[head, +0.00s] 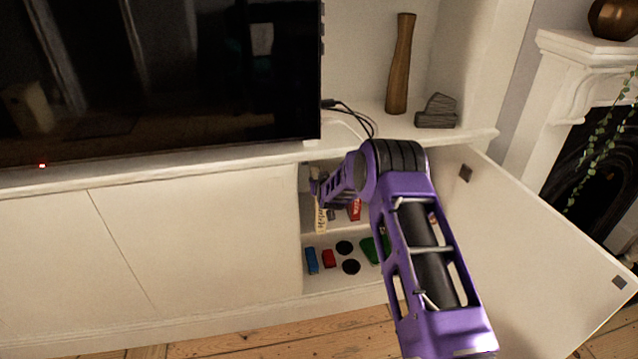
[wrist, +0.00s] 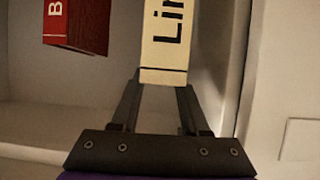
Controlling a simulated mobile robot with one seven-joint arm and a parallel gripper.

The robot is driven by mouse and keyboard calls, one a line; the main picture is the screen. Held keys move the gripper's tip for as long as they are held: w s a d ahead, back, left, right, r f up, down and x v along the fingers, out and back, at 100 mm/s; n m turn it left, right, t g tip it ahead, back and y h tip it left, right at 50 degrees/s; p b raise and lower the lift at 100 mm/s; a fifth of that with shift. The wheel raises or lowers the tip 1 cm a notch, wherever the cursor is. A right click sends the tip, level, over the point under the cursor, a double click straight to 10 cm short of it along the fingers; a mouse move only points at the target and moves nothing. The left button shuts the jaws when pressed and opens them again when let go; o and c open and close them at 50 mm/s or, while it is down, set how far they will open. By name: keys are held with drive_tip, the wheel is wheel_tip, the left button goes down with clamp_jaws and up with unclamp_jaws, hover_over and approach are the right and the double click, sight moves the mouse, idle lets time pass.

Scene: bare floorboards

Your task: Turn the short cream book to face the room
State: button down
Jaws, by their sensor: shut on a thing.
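The short cream book (head: 321,217) stands roughly upright at the left of the upper shelf inside the open cabinet. In the wrist view the cream book (wrist: 164,48) shows a narrow face with dark lettering, partly cut off by the top edge. My gripper (wrist: 162,84) is shut on it, one dark finger at each side of its near end. In the head view my gripper (head: 317,186) reaches into the cabinet's left side, partly hidden by my purple arm. Whether the book touches the shelf cannot be told.
A red book (wrist: 76,25) stands apart from the cream book; it also shows in the head view (head: 354,210). The lower shelf holds a blue item (head: 312,260), a red item (head: 329,259), dark discs and a green item. The open door (head: 545,265) stands at right.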

sight(319, 167)
drive_tip(key=shift+y, duration=0.3)
drive_tip(key=shift+w+r, duration=0.15)
drive_tip(key=shift+w, duration=3.55)
drive_tip(key=shift+f, duration=0.25)
